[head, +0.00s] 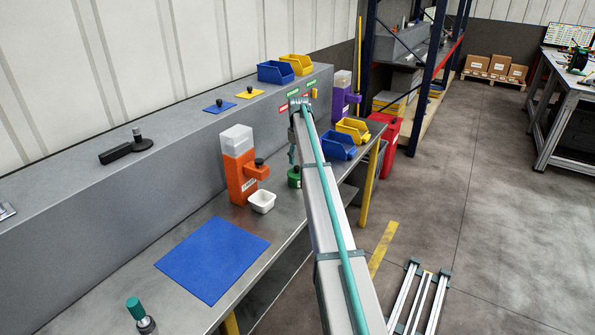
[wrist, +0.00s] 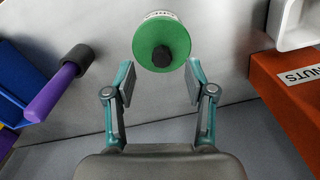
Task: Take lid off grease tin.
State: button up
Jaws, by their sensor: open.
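The grease tin (wrist: 164,16) stands on the steel bench, with its pale labelled side partly showing in the wrist view. Its green lid (wrist: 178,45) is on it, with a black knob (wrist: 162,57) in the middle. In the head view the green lid (head: 294,171) shows beside my arm, partly hidden by it. My gripper (wrist: 160,78) is open and empty, its two teal fingers spread either side of the lid's near edge. The knob lies just ahead of and between the fingertips, and they appear apart from it.
An orange nuts dispenser (head: 241,178) and a white bowl (head: 262,201) stand near the tin. A purple dispenser (head: 341,99) and blue (head: 338,146) and yellow (head: 353,129) bins are farther along. A blue mat (head: 212,258) lies on the bench.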

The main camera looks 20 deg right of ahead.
aim_at(297, 166)
jog(key=shift+w+a+f+p, duration=0.15)
jog(key=shift+f+p, duration=0.45)
jog(key=shift+f, duration=0.75)
jog(key=shift+w+f+p, duration=0.1)
jog(key=shift+f+p, duration=0.5)
jog(key=shift+f, duration=0.75)
jog(key=c, duration=1)
